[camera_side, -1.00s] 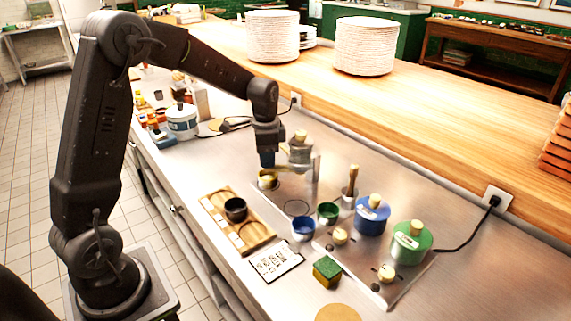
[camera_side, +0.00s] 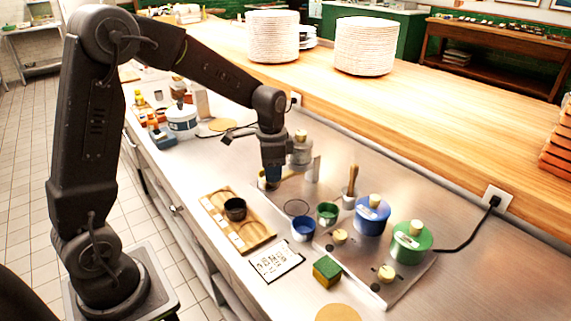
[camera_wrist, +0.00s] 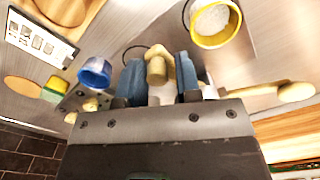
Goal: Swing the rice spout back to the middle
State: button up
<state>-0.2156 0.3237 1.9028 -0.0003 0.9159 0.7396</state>
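In the side view the grey rice dispenser (camera_side: 300,152) stands behind my gripper. A pale spout arm (camera_side: 293,175) shows low beside it, partly hidden by my gripper (camera_side: 272,184). In the wrist view a pale wooden peg (camera_wrist: 156,68) shows between my two blue fingertips (camera_wrist: 160,80). The fingers are apart, and a gap shows beside the peg; firm contact is not visible. A yellow-rimmed cup (camera_wrist: 212,22) with white grains stands near the fingers in the wrist view.
A wooden tray (camera_side: 262,237) with a black cup (camera_side: 235,209) is in front. Blue (camera_side: 303,228) and green (camera_side: 327,213) cups and blue (camera_side: 372,215) and green (camera_side: 410,243) canisters stand right. A dark ring marks bare counter (camera_side: 296,207).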

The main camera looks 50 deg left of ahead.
jog(key=shift+o, duration=0.9)
jog(key=shift+r, duration=3)
jog(key=shift+r, duration=0.15)
jog(key=s+d+r+n+t, duration=0.2)
jog(key=s+d+r+n, duration=0.1)
jog(key=s, duration=0.7)
jog(key=s+d+r+n+t, duration=0.3)
jog(key=s+d, duration=0.2)
jog(key=s, duration=0.4)
jog(key=shift+s+d+t, duration=0.3)
jog(key=shift+s+d, duration=0.05)
